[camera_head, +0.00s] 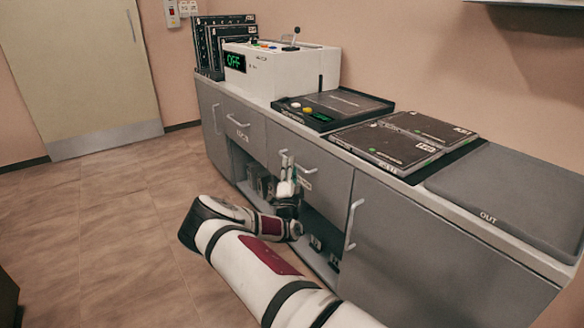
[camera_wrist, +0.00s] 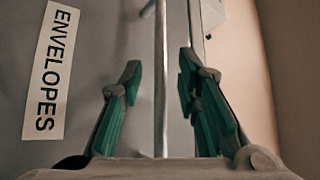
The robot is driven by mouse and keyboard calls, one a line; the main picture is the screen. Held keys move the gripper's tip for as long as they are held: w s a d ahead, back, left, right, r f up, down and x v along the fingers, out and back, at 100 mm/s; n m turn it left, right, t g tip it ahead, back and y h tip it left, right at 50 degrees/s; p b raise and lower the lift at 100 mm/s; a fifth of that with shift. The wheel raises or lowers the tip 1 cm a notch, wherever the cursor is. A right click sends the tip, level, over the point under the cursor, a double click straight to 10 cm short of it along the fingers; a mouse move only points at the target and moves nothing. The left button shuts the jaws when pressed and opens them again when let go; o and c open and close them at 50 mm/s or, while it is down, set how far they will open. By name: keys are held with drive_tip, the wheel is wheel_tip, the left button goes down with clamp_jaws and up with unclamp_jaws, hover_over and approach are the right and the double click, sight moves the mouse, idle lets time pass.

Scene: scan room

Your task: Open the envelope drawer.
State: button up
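The envelope drawer (camera_head: 325,172) is a grey front in the middle of the cabinet, and it looks flush with its neighbours. Its white ENVELOPES label (camera_wrist: 50,72) shows large at the left of the wrist view. A pale bar handle (camera_wrist: 161,60) runs up the middle of the wrist view. My gripper (camera_wrist: 159,72) is open, with one green-padded finger on each side of the bar and a gap visible on both sides. In the head view my gripper (camera_head: 287,172) is at the drawer front and hides part of the handle.
Another drawer (camera_head: 236,112) with a bar handle is to the left. Below are open shelves with dark items (camera_head: 262,182). A cabinet door (camera_head: 400,240) with an upright handle (camera_head: 353,224) is to the right. A white device reading OFF (camera_head: 280,68) stands on top. The floor (camera_head: 110,220) at left is clear.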

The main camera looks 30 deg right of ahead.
drive_tip(key=shift+x, duration=1.15)
clamp_jaws()
drive_tip(key=s+a+p, duration=0.1)
drive_tip(key=a, duration=3.6)
drive_tip(key=shift+s+a+f, duration=0.2)
drive_tip(key=shift+a, duration=0.2)
unclamp_jaws()
drive_tip(key=shift+r, duration=0.1)
